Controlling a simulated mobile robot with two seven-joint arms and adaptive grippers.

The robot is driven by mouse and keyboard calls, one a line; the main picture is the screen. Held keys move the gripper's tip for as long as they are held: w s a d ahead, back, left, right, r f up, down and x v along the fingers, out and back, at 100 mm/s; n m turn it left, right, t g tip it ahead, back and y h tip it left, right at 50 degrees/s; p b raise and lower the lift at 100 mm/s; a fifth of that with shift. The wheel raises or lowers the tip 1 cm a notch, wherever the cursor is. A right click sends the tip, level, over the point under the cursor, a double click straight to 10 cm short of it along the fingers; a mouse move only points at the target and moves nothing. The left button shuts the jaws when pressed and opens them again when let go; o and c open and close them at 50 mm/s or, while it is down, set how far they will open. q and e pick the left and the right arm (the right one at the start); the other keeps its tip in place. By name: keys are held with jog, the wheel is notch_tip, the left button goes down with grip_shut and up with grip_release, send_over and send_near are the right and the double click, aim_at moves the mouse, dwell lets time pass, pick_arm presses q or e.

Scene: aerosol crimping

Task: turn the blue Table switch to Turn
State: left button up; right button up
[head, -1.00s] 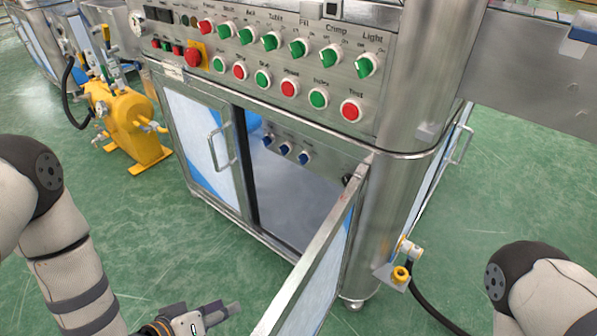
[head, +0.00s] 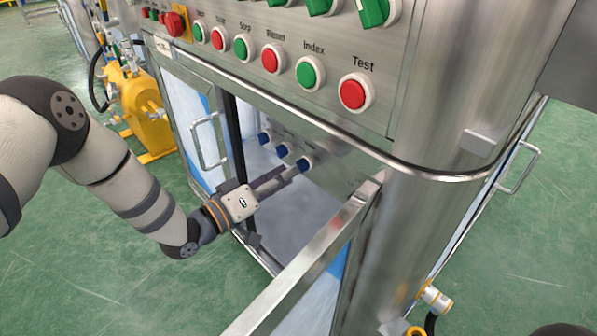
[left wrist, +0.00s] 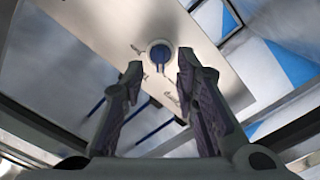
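Three blue switches show on the panel inside the open cabinet: a left one (head: 264,138), a middle one (head: 283,150) and a right one (head: 305,163). Their labels are too small to read, so I cannot tell which is Table. My left gripper (head: 281,181) reaches into the cabinet, with its fingertips close to the right switch. In the left wrist view its fingers (left wrist: 160,72) are open and apart. One blue switch (left wrist: 159,54) shows between and beyond the fingertips; I cannot tell whether they touch it. My right gripper is out of view.
The open cabinet door (head: 315,262) stands to the right of my left forearm. The closed door's handle (head: 208,141) is left of the opening. Above, the console carries red and green buttons, such as Test (head: 353,93). A yellow machine (head: 128,105) stands at the far left.

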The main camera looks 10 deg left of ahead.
aim_at(302, 166)
pick_arm(q)
jog(key=shift+b+x, duration=0.35)
jog(key=shift+x, duration=1.6)
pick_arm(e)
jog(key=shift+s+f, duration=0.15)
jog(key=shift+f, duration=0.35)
pick_arm(q)
grip_shut()
